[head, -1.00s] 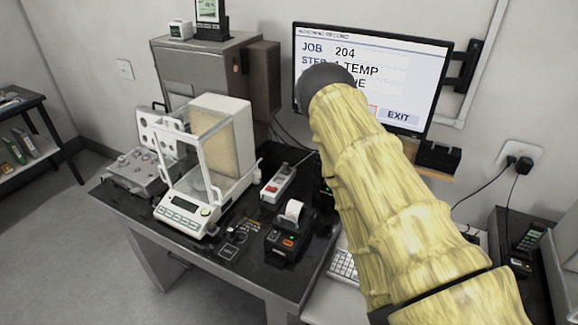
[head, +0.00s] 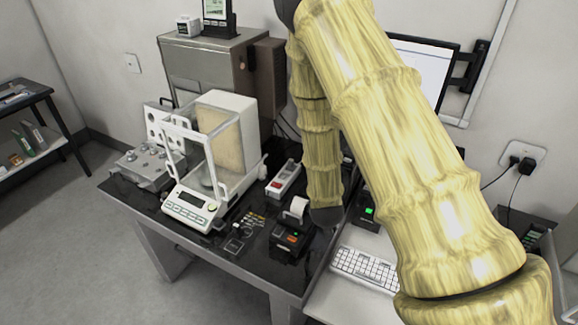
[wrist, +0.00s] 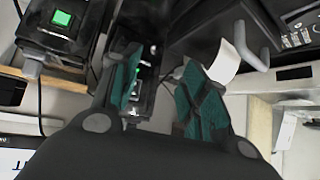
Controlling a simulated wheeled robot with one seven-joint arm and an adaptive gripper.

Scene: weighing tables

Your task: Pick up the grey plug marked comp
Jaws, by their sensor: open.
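I cannot make out a plug marked comp in either view; no such lettering is readable. In the wrist view a small grey connector-like piece (wrist: 31,67) sits at the edge of a black device with a lit green screen (wrist: 62,18); I cannot tell whether it is the plug. My gripper (wrist: 160,72) is open, its two teal-padded fingers apart. Between and beyond the fingers is a dark unit with small green lights (wrist: 140,78); nothing is visibly held. In the head view my arm hides the gripper.
The black table holds a glass-doored balance (head: 205,160), a label printer (head: 291,240), a white switch box (head: 284,180) and a grey weight set (head: 145,165). A keyboard (head: 366,267) lies right. A monitor (head: 425,65) is partly hidden. Black plugs fill a wall socket (head: 522,160).

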